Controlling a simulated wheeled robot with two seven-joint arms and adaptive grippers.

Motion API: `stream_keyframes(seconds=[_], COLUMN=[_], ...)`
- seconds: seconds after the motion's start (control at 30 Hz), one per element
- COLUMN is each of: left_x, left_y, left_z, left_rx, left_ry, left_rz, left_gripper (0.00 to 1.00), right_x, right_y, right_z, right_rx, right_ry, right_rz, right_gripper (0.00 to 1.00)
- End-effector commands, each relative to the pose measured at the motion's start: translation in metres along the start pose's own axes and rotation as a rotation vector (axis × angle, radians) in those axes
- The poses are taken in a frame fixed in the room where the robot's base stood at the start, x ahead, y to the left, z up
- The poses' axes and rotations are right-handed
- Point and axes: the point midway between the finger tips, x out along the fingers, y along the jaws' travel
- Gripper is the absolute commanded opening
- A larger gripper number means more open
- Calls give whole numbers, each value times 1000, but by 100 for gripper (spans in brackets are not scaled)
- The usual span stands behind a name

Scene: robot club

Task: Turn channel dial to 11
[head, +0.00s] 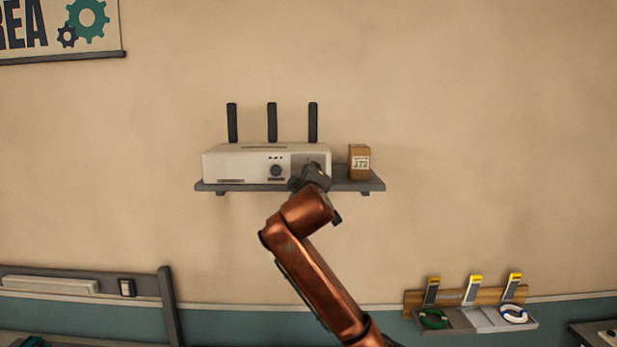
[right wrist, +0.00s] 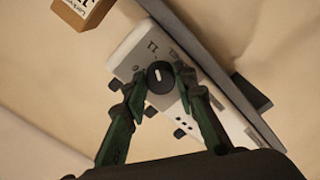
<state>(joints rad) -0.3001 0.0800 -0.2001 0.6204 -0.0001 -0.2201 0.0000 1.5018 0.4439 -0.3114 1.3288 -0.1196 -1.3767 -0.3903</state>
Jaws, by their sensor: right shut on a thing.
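A pale router-like box (head: 235,165) with three black antennas stands on a wall shelf. In the head view my gripper hides the front's right part. My left gripper is not in view.
The grey shelf (head: 360,186) carries a small brown box (head: 359,162) close to the right of the router, also in the right wrist view (right wrist: 82,10). A rack (head: 460,320) with coiled cables hangs lower right. Bare wall surrounds the shelf.

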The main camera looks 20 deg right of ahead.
Motion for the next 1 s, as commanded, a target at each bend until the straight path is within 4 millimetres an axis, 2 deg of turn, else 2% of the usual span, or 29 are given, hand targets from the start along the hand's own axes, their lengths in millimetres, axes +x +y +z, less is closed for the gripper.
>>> stream_keyframes(seconds=[0.37,0.4,0.6,0.67,1.0], left_x=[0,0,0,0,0], left_y=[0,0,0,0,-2], left_z=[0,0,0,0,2], left_rx=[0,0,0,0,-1], left_ry=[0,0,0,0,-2], left_rz=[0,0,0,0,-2], left_gripper=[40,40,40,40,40], right_x=[1,1,1,1,-6], right_y=[-3,-3,-2,-2,-1], right_z=[1,1,1,1,0], right_rx=[5,5,5,5,5], right_ry=[-4,-4,-3,-2,1], right_rz=[-6,-6,-5,-4,-1], right_gripper=[1,26,40,43,43])
